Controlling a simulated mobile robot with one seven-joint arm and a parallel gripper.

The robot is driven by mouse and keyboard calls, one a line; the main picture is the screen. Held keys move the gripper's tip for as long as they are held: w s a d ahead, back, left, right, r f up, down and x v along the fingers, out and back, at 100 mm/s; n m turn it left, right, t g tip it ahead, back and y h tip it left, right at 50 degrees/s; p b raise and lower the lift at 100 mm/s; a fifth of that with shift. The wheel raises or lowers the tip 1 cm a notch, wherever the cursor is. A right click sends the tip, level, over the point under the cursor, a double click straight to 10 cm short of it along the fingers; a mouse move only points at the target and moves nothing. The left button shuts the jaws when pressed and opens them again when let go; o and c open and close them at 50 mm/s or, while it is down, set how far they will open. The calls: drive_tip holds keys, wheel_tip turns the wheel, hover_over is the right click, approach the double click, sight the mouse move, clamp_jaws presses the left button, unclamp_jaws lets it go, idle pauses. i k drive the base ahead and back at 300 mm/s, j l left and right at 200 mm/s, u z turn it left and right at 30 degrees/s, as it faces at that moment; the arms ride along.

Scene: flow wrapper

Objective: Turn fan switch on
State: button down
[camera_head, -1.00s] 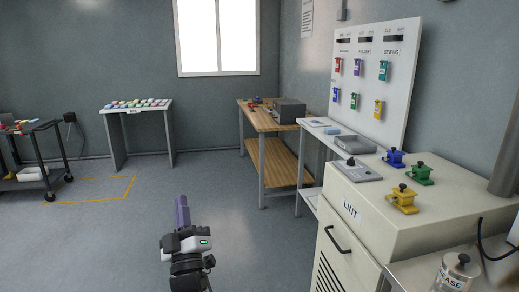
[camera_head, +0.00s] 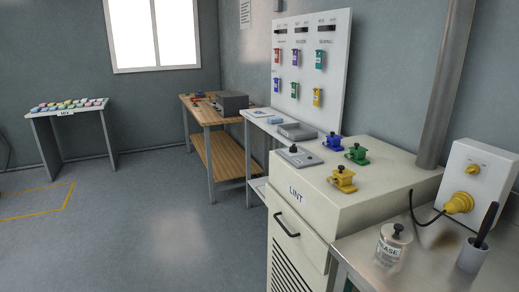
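No part is legibly marked as the fan switch. A white box (camera_head: 490,165) at the right edge bears a small yellow knob (camera_head: 473,169) and a larger yellow plug (camera_head: 460,203) with a black cable. A grey plate (camera_head: 306,160) with a dark knob (camera_head: 294,149) lies on the far left corner of the cream cabinet top (camera_head: 385,190). I cannot tell which of these, if any, is the fan switch. My gripper is out of this view.
The cabinet marked LINT carries blue (camera_head: 333,142), green (camera_head: 357,154) and yellow (camera_head: 342,180) clamp-like pieces. A jar (camera_head: 390,251) and a cup (camera_head: 470,257) stand on the metal counter (camera_head: 420,270). The floor (camera_head: 150,230) at left is clear.

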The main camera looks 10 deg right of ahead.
sight(293, 148)
drive_tip(key=i+j+z, duration=0.1)
drive_tip(key=i, duration=0.4)
drive_tip(key=i+j+z, duration=0.1)
drive_tip(key=i+j, duration=0.25)
drive_tip(key=i, duration=0.2)
drive_tip(key=i+j, duration=0.3)
drive_tip(key=i, duration=0.2)
drive_tip(key=i+j+z, duration=0.15)
drive_tip(key=i+j, duration=0.15)
drive_tip(key=i, duration=0.2)
